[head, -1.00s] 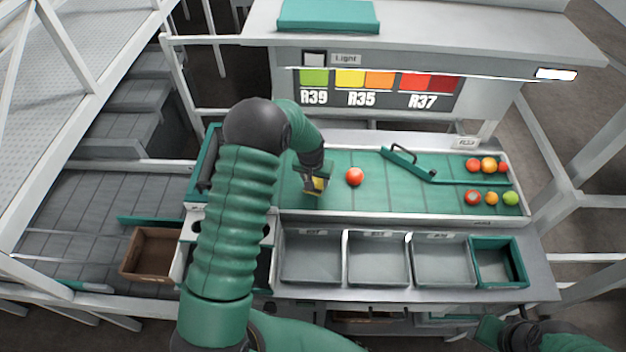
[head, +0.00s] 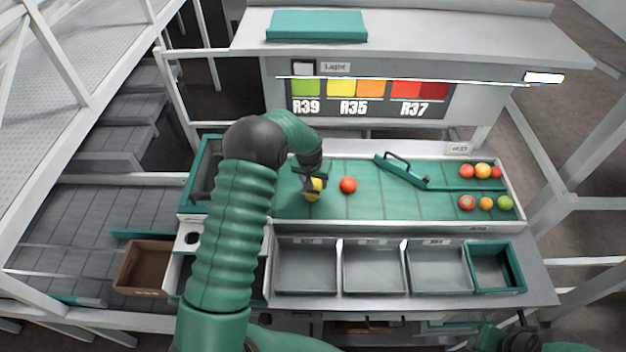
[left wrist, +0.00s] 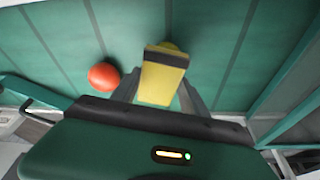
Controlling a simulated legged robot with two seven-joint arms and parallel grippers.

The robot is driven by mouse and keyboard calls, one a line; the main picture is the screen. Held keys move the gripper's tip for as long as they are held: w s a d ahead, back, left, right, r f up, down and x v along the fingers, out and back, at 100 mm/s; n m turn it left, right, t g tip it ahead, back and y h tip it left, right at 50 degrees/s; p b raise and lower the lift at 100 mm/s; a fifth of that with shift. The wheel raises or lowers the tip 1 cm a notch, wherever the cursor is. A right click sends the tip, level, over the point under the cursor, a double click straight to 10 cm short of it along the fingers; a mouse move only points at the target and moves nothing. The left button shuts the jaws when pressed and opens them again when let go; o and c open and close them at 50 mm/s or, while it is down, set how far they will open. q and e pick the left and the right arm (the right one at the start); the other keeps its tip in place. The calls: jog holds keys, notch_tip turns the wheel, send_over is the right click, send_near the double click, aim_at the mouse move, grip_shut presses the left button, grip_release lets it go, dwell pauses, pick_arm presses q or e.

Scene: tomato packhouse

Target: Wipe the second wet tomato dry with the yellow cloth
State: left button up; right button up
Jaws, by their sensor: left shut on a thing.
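My left gripper (head: 312,178) is shut on the yellow cloth (head: 313,191), low over the left part of the green belt. The left wrist view shows the cloth (left wrist: 162,82) between the fingers, with a dark band across it and a rounded yellow edge at its far end. Whether a tomato lies under it is hidden. A red tomato (head: 348,185) sits on the belt just right of the cloth, apart from it; it also shows in the left wrist view (left wrist: 103,76). Wetness cannot be made out. My right gripper (head: 492,338) is partly seen at the bottom right.
A green diverter with a handle (head: 400,168) crosses the belt (head: 375,205) farther right. Several red, orange and green tomatoes (head: 482,171) stand at the right end. Grey bins (head: 306,291) and a green-rimmed bin (head: 497,290) line the front; a brown crate (head: 143,291) is left.

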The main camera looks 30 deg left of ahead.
aim_at(311, 191)
pick_arm(q)
jog(key=shift+s+d, duration=0.2)
jog(key=shift+s, duration=0.35)
jog(key=shift+s+a+f+p, duration=0.1)
jog(key=shift+s+p, duration=0.35)
jog(key=shift+s, duration=0.75)
jog(key=shift+s+d, duration=0.25)
jog(key=shift+d, duration=0.1)
jog(key=shift+w, duration=0.25)
jog(key=shift+w+a+b, duration=0.2)
jog(key=shift+w+a, duration=0.05)
jog(key=shift+w, duration=0.25)
jog(key=shift+w+a+b, duration=0.15)
jog(key=shift+w+a, duration=0.1)
jog(key=shift+w, duration=0.2)
jog(key=shift+w+a, duration=0.2)
jog(key=shift+w, duration=0.75)
